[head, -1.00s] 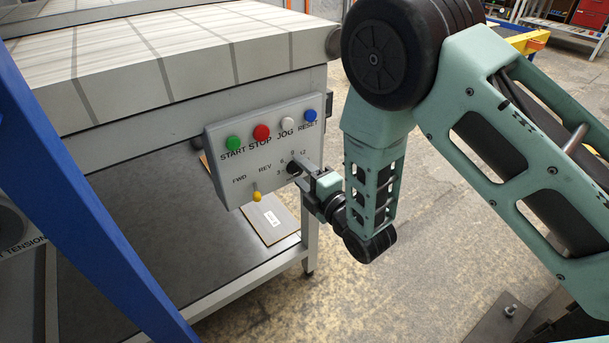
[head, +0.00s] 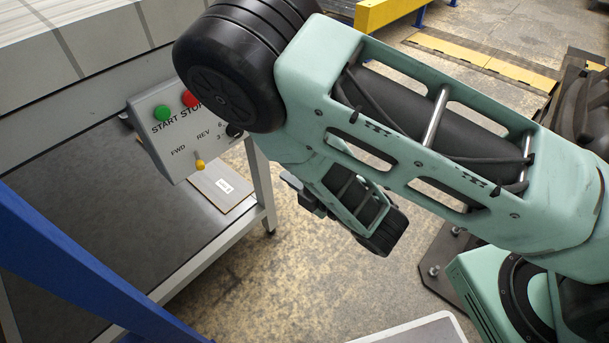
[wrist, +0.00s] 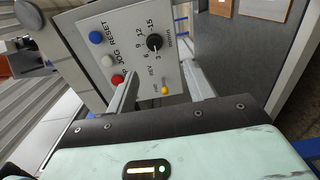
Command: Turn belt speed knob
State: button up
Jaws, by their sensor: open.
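The belt speed knob is a small black dial (wrist: 154,42) on a light grey control panel (wrist: 135,22), with a printed number scale beside it. In the wrist view it lies ahead of my gripper (wrist: 160,77), whose two fingers are apart with nothing between them. The gripper is clear of the knob. In the head view the knob (head: 235,130) shows at the edge of my arm, which covers the right part of the panel (head: 170,145). My gripper (head: 294,196) is right of and below the panel there, partly hidden by my arm.
The panel also has a green button (head: 162,113), a red button (head: 190,99) and a yellow FWD/REV switch (head: 200,164). White (wrist: 106,61) and blue (wrist: 96,37) buttons show in the wrist view. A blue beam (head: 70,265) stands at left. Open floor lies right of the frame.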

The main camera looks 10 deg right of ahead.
jog(key=shift+r+p+v, duration=0.2)
jog(key=shift+p+v, duration=0.65)
jog(key=shift+v, duration=0.1)
jog(key=shift+r+p+v, duration=0.2)
jog(key=shift+p+v, duration=0.6)
jog(key=shift+v, duration=0.15)
